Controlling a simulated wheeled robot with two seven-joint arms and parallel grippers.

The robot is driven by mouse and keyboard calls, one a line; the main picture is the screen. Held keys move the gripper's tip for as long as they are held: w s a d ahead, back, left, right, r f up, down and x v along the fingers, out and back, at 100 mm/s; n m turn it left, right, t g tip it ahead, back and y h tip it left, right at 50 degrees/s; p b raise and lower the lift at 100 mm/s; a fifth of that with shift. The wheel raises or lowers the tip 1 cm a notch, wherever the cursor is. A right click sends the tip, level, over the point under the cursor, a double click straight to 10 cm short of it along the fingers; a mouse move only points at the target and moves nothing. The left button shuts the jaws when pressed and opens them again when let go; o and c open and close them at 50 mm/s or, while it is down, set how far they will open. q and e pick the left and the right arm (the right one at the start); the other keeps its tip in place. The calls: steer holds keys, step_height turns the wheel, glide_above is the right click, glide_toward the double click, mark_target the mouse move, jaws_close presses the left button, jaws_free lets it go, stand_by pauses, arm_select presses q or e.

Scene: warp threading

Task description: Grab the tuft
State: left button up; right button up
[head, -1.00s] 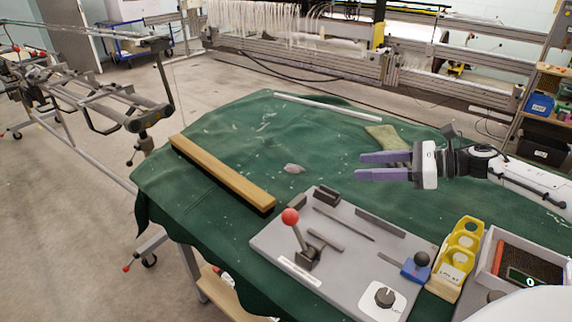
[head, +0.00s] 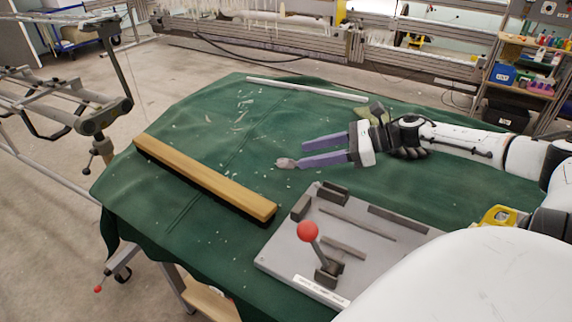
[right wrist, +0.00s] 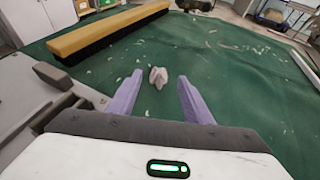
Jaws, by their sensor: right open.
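A small pale grey-pink tuft (head: 285,163) lies on the green cloth of the table. My right gripper (head: 314,150) is open, with its two purple fingers pointing left in the head view. The tuft is just beyond the tip of the nearer finger there. In the right wrist view the tuft (right wrist: 158,77) is ahead of the open fingers (right wrist: 158,92), between their lines and just past the tips. Nothing is between the fingers. My left gripper is in neither view.
A long wooden brush (head: 205,180) lies to the left on the green-covered table (head: 160,230). A grey board (head: 350,240) with a red-knobbed lever (head: 307,231) stands at the front. A white rod (head: 300,89) lies at the back, and a greenish cloth piece (head: 374,112) lies behind my right wrist.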

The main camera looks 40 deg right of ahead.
mark_target(289, 160)
steer(key=b+x, duration=0.2)
steer(key=x, duration=0.1)
steer(key=shift+f, duration=0.4)
steer(key=shift+b+x, duration=0.45)
steer(key=shift+x, duration=0.6)
steer(key=shift+c, duration=1.2)
jaws_close()
